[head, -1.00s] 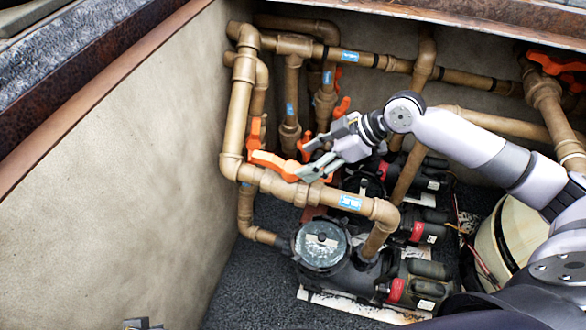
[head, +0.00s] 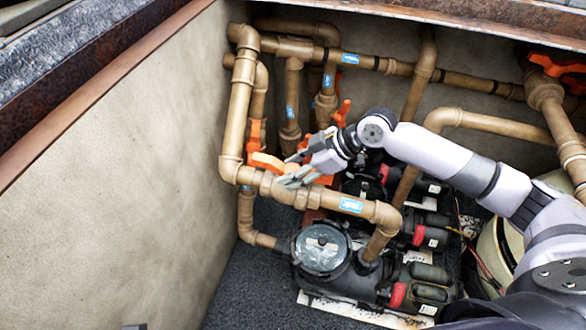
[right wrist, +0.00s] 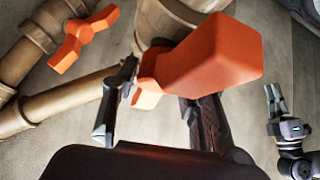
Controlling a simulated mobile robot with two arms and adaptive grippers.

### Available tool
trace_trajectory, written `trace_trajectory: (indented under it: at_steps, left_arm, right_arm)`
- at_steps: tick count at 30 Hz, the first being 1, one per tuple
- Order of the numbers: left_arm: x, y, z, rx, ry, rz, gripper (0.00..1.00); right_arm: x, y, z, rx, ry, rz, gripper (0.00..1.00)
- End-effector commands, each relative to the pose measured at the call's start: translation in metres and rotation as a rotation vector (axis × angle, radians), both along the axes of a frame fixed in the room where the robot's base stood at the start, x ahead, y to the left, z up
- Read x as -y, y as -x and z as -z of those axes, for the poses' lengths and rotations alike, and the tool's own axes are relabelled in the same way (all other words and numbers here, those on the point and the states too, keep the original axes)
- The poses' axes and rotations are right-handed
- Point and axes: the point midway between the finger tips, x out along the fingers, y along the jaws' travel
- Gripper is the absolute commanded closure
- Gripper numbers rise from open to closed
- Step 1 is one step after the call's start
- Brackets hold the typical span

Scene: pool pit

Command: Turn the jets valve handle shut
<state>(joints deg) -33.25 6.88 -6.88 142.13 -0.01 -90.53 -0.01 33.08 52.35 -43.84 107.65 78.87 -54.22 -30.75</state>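The valve with a blue label (head: 351,205), whose text is too blurred to read, sits on the front horizontal pipe. Its orange handle (head: 266,162) shows left of my right gripper (head: 289,170). In the right wrist view the orange handle (right wrist: 215,62) is large and close. The fingers of my right gripper (right wrist: 160,88) stand apart, with part of the handle between and beyond them. Whether they touch it is unclear. My left gripper (right wrist: 275,102) appears small at the right of the right wrist view; its finger opening is unclear.
Another orange handle (right wrist: 82,38) is on a pipe at the upper left of the right wrist view. Brown pipes with more orange handles stand behind. A pump with a round clear lid (head: 321,248) is below. The pit wall (head: 120,170) is at the left.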

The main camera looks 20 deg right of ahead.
Motion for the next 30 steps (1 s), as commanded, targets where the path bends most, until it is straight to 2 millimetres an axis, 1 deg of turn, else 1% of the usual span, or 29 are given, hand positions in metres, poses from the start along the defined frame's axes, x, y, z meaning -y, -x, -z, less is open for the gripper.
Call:
trace_trajectory:
  at_steps: [2,17,26,30]
  left_arm:
    - [0.0000,0.0000,0.0000,0.000,0.000,0.000,1.00]
    - [0.0001,0.0000,0.0002,0.000,0.000,0.000,1.00]
    - [0.0001,0.0000,0.0000,-0.001,0.000,0.000,1.00]
    - [0.0001,0.0000,-0.0023,-0.001,0.000,0.000,1.00]
  right_arm:
    - [0.0002,0.0001,0.0001,0.000,0.000,0.000,0.67]
    - [0.0007,-0.0004,-0.0002,0.001,0.001,0.001,1.00]
    - [0.0005,-0.0008,-0.0005,0.003,0.001,0.001,1.00]
    - [-0.0035,-0.0019,-0.0013,0.000,-0.001,0.001,1.00]
